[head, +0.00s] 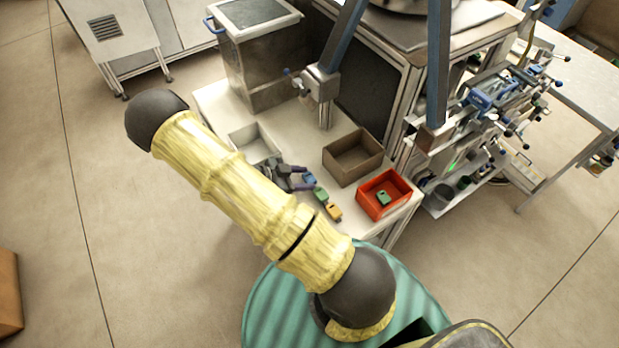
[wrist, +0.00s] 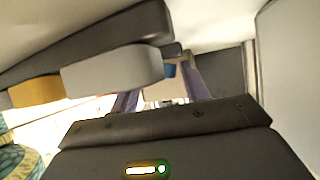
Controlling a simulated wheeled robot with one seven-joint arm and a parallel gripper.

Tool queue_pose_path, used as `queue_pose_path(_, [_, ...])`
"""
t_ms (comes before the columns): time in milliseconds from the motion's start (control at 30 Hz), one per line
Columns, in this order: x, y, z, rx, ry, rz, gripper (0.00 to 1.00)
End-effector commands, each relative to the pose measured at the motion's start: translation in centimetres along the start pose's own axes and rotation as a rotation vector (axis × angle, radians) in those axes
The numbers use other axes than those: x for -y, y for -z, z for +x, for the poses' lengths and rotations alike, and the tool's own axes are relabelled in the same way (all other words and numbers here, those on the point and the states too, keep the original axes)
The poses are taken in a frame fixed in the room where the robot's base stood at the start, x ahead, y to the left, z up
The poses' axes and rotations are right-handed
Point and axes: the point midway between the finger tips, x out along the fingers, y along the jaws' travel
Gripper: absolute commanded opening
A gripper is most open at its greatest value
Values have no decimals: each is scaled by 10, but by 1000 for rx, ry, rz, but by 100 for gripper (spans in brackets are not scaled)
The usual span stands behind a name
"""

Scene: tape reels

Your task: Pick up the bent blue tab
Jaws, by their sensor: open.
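The blue tab (head: 309,179) lies on the white table, at the upper end of a short row of small coloured pieces. My gripper (head: 302,178) is low over the table, with its two purple-tipped fingers open and pointing toward the tab. The tab appears at or just beyond the gap between the fingertips; whether they touch it I cannot tell. In the wrist view a small blue patch, apparently the tab (wrist: 169,71), shows between the purple fingers. Its bend is too small to make out, and the gripper body hides much around it.
A green piece (head: 320,195) and a yellow piece (head: 334,212) lie close below the tab. A brown bin (head: 340,172) stands to the right, and a red bin (head: 372,208) holds a green piece (head: 383,198). A white tray (head: 240,139) is behind my gripper. A metal post (head: 325,110) rises behind.

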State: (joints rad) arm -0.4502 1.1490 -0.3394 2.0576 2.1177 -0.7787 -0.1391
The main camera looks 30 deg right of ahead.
Motion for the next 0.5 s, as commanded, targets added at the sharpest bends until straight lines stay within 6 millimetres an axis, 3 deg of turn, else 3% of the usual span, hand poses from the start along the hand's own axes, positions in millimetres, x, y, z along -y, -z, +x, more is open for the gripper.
queue_pose_path(367, [0, 0, 0, 0, 0, 0, 46])
queue_pose_path(500, [0, 0, 0, 0, 0, 0, 19])
